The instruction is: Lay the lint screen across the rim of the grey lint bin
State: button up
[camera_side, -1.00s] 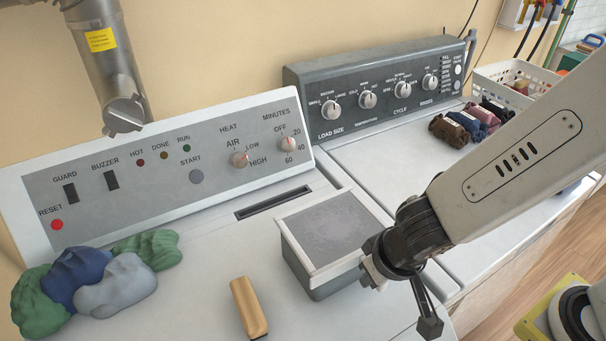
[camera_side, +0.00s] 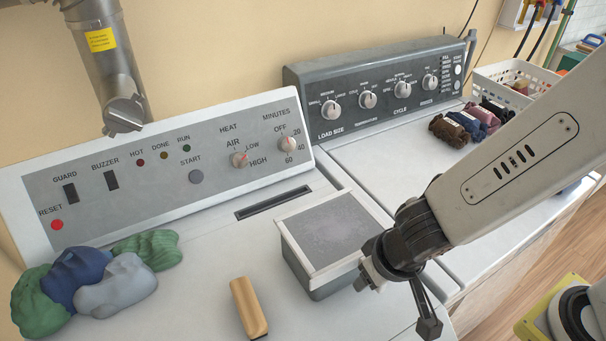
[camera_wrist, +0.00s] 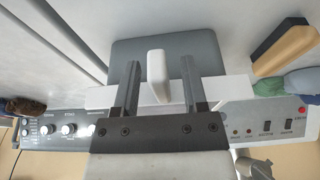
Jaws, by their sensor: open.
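The lint screen (camera_side: 330,229), a pale frame around grey mesh, lies across the top of the grey lint bin (camera_side: 318,287) in the side view. It looks flat and covers the bin's opening. My gripper (camera_side: 368,274) is at the screen's right edge. In the wrist view my gripper (camera_wrist: 160,64) is open, one dark finger on each side of the screen's white tab (camera_wrist: 157,72), with gaps between tab and fingers. The bin's grey wall (camera_wrist: 200,45) shows beyond the fingers. The bin's inside is hidden under the screen.
A tan-handled brush or block (camera_side: 248,308) lies left of the bin. A slot (camera_side: 273,203) is behind the bin, below the dryer panel (camera_side: 185,165). The washer top (camera_side: 385,165) behind is mostly clear.

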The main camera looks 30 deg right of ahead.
jog(key=shift+r, duration=0.15)
jog(key=v, duration=1.2)
dwell(0.7)
jog(key=w+d+f, duration=0.3)
jog(key=d+f, duration=0.1)
jog(key=d, duration=0.6)
jog(key=w+d+f, duration=0.3)
jog(key=d+f, duration=0.2)
jog(key=d, duration=0.6)
jog(key=shift+w+f+g, duration=0.3)
jog(key=shift+f+g, duration=0.05)
jog(key=shift+g, duration=0.05)
